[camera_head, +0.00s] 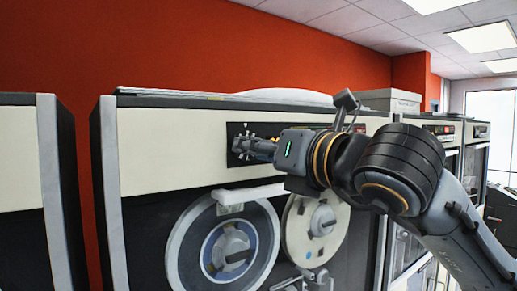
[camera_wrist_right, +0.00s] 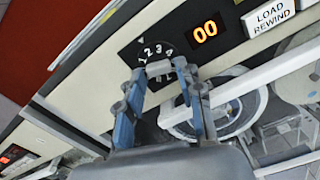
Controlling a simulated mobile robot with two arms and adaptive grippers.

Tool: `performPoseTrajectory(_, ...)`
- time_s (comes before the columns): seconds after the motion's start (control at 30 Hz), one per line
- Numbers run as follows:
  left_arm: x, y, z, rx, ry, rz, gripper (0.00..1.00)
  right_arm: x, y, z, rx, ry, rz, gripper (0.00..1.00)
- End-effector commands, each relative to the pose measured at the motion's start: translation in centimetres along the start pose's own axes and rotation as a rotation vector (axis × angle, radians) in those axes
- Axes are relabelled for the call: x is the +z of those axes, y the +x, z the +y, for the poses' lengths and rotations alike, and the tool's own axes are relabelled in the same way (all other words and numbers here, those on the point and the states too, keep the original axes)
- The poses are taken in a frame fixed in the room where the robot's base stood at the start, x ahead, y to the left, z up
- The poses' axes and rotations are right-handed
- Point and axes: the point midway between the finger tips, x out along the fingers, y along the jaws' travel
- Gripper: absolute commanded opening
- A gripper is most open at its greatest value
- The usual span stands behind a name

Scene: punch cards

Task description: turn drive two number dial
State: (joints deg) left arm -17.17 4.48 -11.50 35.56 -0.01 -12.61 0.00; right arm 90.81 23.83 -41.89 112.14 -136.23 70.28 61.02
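In the head view my right gripper (camera_head: 243,145) is at the panel (camera_head: 232,129) of the middle tape drive (camera_head: 170,150) and hides most of the dial. My left gripper is not in view.
An orange display (camera_wrist_right: 205,32) reading 00 and a LOAD REWIND button (camera_wrist_right: 268,15) are right of the dial. Tape reels (camera_head: 190,245) sit below the panel. Another cabinet (camera_head: 20,160) stands at the left, and more drives (camera_head: 440,130) stand at the right.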

Motion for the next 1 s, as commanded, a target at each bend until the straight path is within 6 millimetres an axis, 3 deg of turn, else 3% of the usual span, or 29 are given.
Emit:
performPoseTrajectory(0.03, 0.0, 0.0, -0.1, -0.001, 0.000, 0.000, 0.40, 0.0, 0.0, 0.0, 0.000, 0.000, 0.000, 0.19)
performPoseTrajectory(0.13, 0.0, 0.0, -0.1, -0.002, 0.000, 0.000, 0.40, 0.0, 0.0, 0.0, 0.000, 0.000, 0.000, 0.00)
performPoseTrajectory(0.47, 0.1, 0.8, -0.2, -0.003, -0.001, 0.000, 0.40, -0.2, -0.1, -0.1, 0.000, -0.032, -0.001, 0.00)
performPoseTrajectory(1.0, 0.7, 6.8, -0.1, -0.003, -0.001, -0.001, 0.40, -0.4, -0.1, -0.3, 0.000, -0.431, -0.003, 0.00)
